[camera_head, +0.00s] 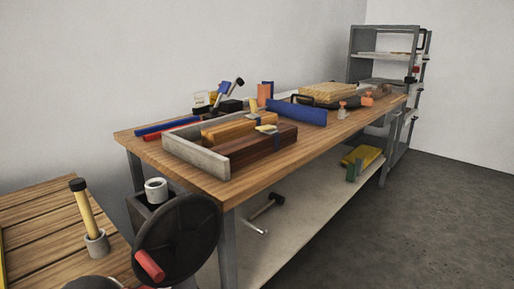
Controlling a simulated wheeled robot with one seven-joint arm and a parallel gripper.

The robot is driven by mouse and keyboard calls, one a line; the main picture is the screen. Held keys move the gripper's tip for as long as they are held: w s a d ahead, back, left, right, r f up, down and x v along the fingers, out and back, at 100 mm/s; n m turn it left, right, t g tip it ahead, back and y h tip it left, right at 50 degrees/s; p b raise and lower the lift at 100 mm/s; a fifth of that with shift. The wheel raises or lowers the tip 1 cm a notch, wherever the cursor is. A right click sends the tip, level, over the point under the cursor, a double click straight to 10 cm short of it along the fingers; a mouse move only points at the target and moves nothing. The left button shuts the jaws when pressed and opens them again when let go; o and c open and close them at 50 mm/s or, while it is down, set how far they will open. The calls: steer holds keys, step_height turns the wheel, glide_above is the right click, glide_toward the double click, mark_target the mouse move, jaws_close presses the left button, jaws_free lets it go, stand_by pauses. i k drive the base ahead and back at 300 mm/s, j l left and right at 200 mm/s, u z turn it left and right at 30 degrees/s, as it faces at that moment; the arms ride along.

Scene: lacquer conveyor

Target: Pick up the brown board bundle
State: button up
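A dark reddish-brown board bundle (252,152) lies along the front side of a shallow grey tray (190,155) on the long wooden workbench. A blue patch, perhaps a band, shows near its right end. A lighter orange-brown board bundle (226,129) lies just behind it, also with a dark band. A small yellowish piece (266,128) rests at the right end of the boards. My gripper is not in view.
The workbench (322,145) also holds blue and red rods (168,127), a blue bar (297,112) and a yellow stack (333,92). A black disc (178,240) and a slatted table (45,225) stand in front. Grey floor is open at right.

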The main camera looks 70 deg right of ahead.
mark_target(242, 152)
steer(key=z, duration=2.3)
steer(key=i+l, duration=0.1)
steer(key=l, duration=0.25)
steer(key=i+l, duration=0.1)
steer(key=l, duration=0.25)
